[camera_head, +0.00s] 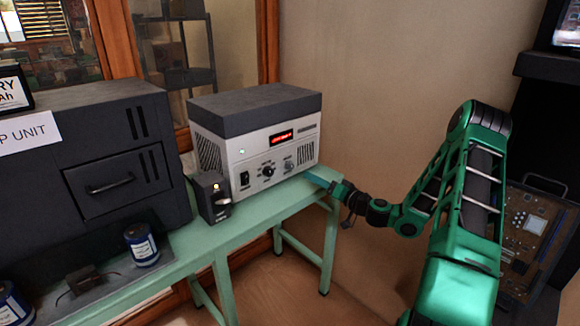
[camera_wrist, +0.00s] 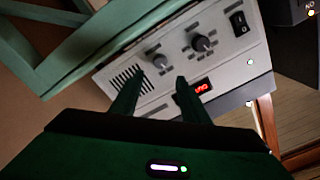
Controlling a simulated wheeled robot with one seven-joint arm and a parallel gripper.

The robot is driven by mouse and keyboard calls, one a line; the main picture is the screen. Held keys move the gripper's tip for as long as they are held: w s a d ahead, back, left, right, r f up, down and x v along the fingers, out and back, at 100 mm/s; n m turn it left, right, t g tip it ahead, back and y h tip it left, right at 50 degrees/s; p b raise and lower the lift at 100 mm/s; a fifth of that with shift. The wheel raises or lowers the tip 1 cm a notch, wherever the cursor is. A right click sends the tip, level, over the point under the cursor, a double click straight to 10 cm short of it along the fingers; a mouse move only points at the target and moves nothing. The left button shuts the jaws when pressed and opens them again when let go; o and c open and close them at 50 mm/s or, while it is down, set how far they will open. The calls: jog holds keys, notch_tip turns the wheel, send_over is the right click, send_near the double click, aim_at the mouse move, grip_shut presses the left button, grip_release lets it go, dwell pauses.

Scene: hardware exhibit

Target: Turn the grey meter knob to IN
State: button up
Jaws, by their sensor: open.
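The meter is a pale grey box (camera_head: 262,155) with a dark lid and a red lit display, on the green table. Its grey knob (camera_head: 289,165) is at the right of the front panel, beside a darker knob (camera_head: 267,171). The wrist view shows the panel upside down, with the grey knob (camera_wrist: 160,62) on the left and the dark knob (camera_wrist: 203,44) right of it. My gripper (camera_wrist: 157,80) is open and empty, its fingertips spread either side of the grey knob's line, seemingly short of it. The knob's pointer and IN mark are too small to read.
A small black device with a lit yellow spot (camera_head: 212,196) stands left of the meter. A large black unit (camera_head: 90,150) and a blue-labelled can (camera_head: 141,245) are farther left. The green table (camera_head: 250,215) has bare room in front of the meter.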

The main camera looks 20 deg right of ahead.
aim_at(292, 167)
jog(key=x, duration=1.1)
jog(key=shift+w, duration=0.1)
grip_shut()
